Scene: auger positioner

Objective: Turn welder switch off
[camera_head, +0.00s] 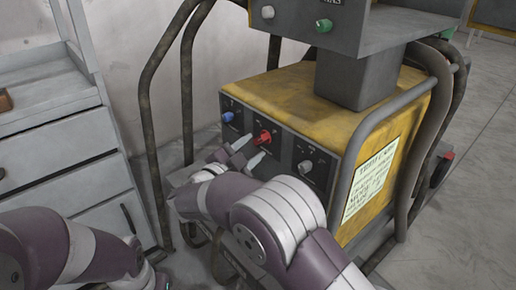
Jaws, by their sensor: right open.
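The welder (280,100) is a worn yellow box with a dark front panel, standing in a tubular metal frame. Its panel carries a blue knob (228,117) at the left, a red switch (264,136) in the middle and a grey-white knob (305,167) at the right. My right gripper (248,151) is open, with its pale fingertips just below and in front of the red switch. I cannot tell whether a fingertip touches it. Part of my left arm (70,250) shows at the lower left; its gripper is out of view.
A grey unit (310,28) with white and green knobs sits above the welder on a column. Dark frame tubes (150,110) rise at the left and right of the welder. A grey drawer cabinet (60,150) stands at the left. Open concrete floor lies at the right.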

